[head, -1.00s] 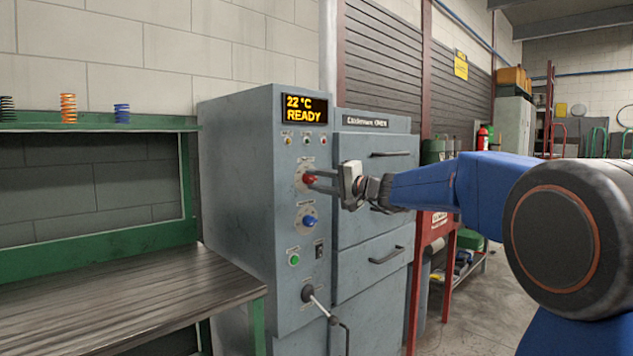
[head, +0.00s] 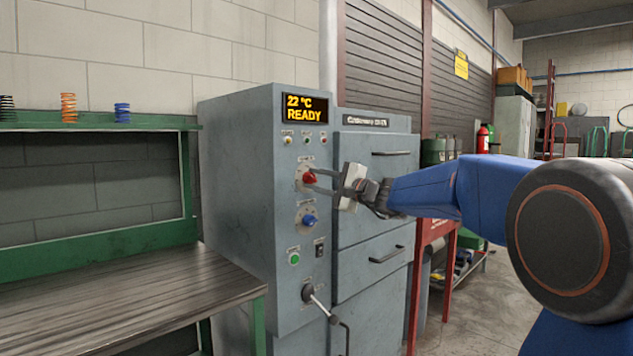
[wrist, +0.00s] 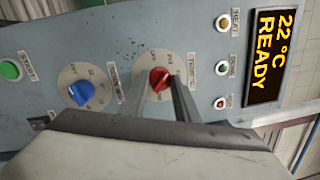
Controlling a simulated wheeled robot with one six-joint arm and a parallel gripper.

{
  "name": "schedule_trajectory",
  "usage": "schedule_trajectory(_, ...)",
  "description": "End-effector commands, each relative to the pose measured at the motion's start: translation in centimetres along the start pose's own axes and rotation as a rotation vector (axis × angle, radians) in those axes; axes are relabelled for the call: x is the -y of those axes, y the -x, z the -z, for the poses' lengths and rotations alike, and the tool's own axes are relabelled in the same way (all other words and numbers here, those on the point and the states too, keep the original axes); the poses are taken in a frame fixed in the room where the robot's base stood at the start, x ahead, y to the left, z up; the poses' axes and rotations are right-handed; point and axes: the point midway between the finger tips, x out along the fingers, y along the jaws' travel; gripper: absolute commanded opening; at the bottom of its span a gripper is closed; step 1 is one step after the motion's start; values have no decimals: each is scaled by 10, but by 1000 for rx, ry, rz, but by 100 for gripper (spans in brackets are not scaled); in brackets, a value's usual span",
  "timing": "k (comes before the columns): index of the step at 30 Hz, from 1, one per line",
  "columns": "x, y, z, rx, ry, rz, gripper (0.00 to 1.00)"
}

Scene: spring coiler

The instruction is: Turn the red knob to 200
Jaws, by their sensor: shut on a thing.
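The red knob (head: 309,178) sits on the grey front panel of the oven cabinet, above the blue knob (head: 309,221). In the wrist view my gripper (wrist: 160,88) reaches up to the knob. The display (head: 304,108) reads 22 °C READY.
Below the blue knob are a green button (head: 294,258), a black switch (head: 319,247) and a lever (head: 318,302). Small indicator lights (wrist: 222,63) lie between dial and display. A workbench (head: 120,300) stands at left, with coil springs (head: 68,107) on a green shelf.

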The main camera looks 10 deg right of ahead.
Motion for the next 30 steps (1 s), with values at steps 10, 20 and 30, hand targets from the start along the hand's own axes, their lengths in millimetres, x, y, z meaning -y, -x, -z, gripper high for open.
schedule_trajectory(10,-1,0,1,-2,-2,-2,33)
schedule_trajectory(20,0,0,0,-1,-1,-1,47)
schedule_trajectory(30,0,36,1,-3,0,1,47)
